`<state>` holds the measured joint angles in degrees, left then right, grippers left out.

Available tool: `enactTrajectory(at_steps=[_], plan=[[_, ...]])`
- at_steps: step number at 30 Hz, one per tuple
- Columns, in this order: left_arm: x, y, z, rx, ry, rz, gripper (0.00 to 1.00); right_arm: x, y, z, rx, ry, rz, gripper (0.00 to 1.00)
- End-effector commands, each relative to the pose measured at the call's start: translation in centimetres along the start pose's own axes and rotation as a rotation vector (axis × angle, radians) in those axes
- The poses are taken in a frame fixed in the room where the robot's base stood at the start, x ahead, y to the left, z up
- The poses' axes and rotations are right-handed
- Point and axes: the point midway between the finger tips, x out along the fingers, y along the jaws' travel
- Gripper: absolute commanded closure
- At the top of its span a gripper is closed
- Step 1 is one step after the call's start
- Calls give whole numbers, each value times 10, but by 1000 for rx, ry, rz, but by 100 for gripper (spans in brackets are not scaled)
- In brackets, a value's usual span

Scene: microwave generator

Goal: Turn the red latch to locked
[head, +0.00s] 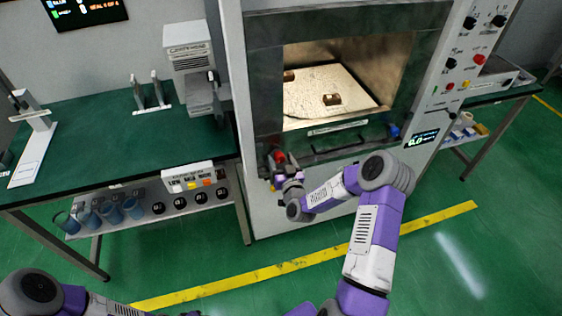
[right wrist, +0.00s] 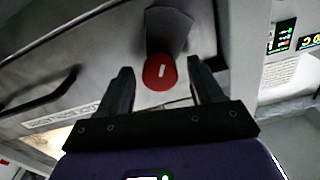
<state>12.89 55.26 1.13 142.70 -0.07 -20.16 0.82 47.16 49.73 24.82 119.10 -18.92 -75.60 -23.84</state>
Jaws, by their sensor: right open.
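The red latch (head: 279,157) is at the lower left corner of the microwave generator's front. My right gripper (head: 284,178) is at it, in front of and just below it. In the right wrist view the red latch shows as a round red knob (right wrist: 160,73) with a short white mark, mounted on a dark grey plate. The open fingers of my right gripper (right wrist: 158,78) stand on either side of the knob with gaps; I cannot tell how deep it sits between them. My left gripper is not in view; only part of my left arm shows.
A blue latch (head: 393,131) is at the lower right of the front. A dark handle bar (head: 350,143) runs between the latches. The lit chamber (head: 330,92) holds small brown blocks. A green bench (head: 90,145) stands left; knobs line the right panel (head: 455,70).

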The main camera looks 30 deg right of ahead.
Motion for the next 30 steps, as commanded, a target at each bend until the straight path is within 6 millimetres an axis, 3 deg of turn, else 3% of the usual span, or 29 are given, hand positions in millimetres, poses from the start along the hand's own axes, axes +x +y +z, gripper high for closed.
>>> enactTrajectory(at_steps=[3,14,23,30], plan=[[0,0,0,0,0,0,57,0,0,0,0,0,-1,36],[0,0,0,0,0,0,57,0,0,0,0,-1,-1,91],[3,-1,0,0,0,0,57,-1,0,1,39,-1,-1,91],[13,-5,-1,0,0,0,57,-1,0,2,177,-1,-2,91]])
